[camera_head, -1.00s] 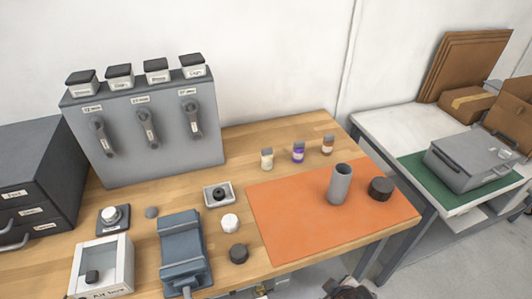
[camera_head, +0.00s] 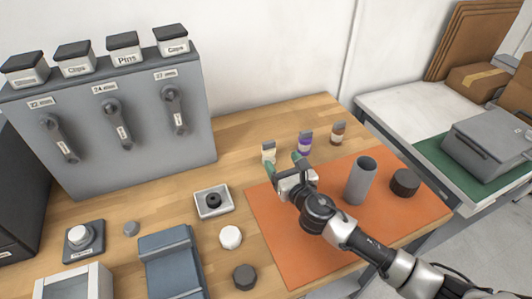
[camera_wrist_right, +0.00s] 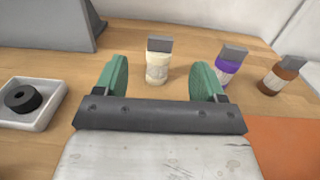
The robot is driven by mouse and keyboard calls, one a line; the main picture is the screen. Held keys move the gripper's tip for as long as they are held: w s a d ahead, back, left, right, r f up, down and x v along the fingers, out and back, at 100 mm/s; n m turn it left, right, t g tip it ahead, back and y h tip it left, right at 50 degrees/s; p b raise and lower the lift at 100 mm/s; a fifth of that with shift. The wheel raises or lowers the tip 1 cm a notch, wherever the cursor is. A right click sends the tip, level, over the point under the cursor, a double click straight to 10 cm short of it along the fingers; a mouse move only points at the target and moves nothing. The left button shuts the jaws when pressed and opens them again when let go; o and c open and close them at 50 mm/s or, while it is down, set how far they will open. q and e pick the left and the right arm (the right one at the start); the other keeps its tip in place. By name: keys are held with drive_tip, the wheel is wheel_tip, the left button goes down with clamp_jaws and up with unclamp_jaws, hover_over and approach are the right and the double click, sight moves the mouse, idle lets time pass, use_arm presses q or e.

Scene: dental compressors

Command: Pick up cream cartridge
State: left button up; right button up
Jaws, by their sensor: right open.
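The cream cartridge (camera_head: 268,152) is a small upright bottle with a grey top, standing on the wooden table behind the orange mat. In the right wrist view the cream cartridge (camera_wrist_right: 158,62) stands beyond and between my two green fingertips. My right gripper (camera_head: 284,164) is open and empty, close in front of the cartridge and hiding part of its lower body in the head view. The right gripper's spread fingers (camera_wrist_right: 161,80) show in the wrist view. My left gripper is not in view.
A purple cartridge (camera_head: 305,143) and a brown cartridge (camera_head: 338,133) stand to the right. The orange mat (camera_head: 282,236) carries a grey cylinder (camera_head: 361,181) and a dark round piece (camera_head: 405,182). A white tray (camera_head: 213,201) sits left. A grey lever cabinet (camera_head: 110,125) stands behind.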

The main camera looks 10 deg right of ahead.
sight(270, 144)
drive_tip(key=x, duration=0.3)
drive_tip(key=shift+w, duration=0.15)
drive_tip(key=x, duration=0.4)
drive_tip(key=shift+w+f, duration=0.3)
drive_tip(key=shift+w+a, duration=0.1)
drive_tip(key=shift+w, duration=0.35)
drive_tip(key=shift+s, duration=0.1)
drive_tip(key=c, duration=1)
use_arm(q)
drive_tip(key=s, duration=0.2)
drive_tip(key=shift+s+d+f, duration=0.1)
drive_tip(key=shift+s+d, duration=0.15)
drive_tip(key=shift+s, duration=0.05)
use_arm(e)
drive_tip(key=shift+r, duration=0.1)
